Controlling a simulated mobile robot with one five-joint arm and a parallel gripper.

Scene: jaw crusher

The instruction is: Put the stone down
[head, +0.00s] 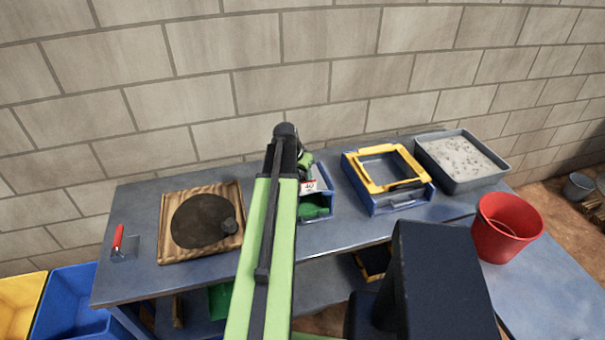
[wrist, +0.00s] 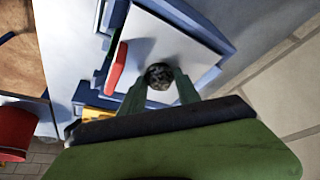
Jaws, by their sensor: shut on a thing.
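In the wrist view, my gripper (wrist: 160,86) is shut on a dark, speckled stone (wrist: 159,76), which sits between the two green fingertips. Behind the stone is a pale, flat plate (wrist: 150,45) in a blue surround, with a red bar (wrist: 116,67) at its side. I cannot tell whether the stone touches the plate. In the head view my arm hides most of the gripper and the held stone. A blue unit (head: 316,207) with green parts and a small label reading "40" stands beside my arm there.
Right are a blue box with a yellow frame (head: 376,184), a grey gravel tray (head: 450,183) and a red bucket (head: 505,240). A brick wall stands behind.

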